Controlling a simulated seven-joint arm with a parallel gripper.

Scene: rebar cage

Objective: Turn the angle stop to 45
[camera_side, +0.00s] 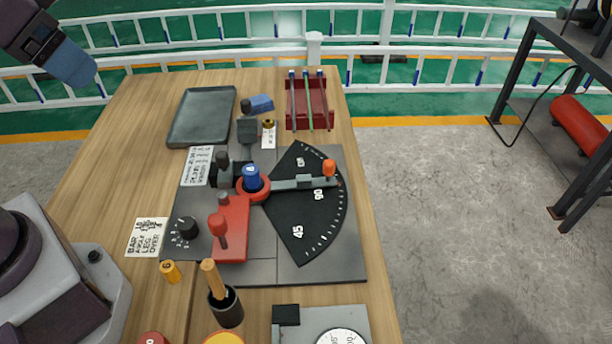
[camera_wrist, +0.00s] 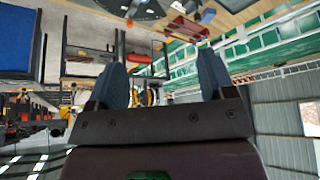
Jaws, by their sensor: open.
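The angle stop is a grey arm with an orange knob (camera_side: 329,167), lying over a black fan-shaped dial plate (camera_side: 300,217) in the side view. The arm points right, close to the 90 mark; the 45 mark is lower on the plate. A blue-capped pin (camera_side: 252,178) in a red ring stands at its pivot end. Part of the dial shows upside down at the top of the wrist view (camera_wrist: 140,8). My gripper (camera_wrist: 160,80) is open and empty, its two blue fingers apart. It is high and away from the bench work, with my arm at the upper left of the side view.
A red block with a red-knobbed lever (camera_side: 232,230) stands left of the dial. A red rack of bars (camera_side: 308,103) and a grey tray (camera_side: 202,116) lie behind. A cup with a wooden handle (camera_side: 225,305) and a scale (camera_side: 325,325) are in front.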

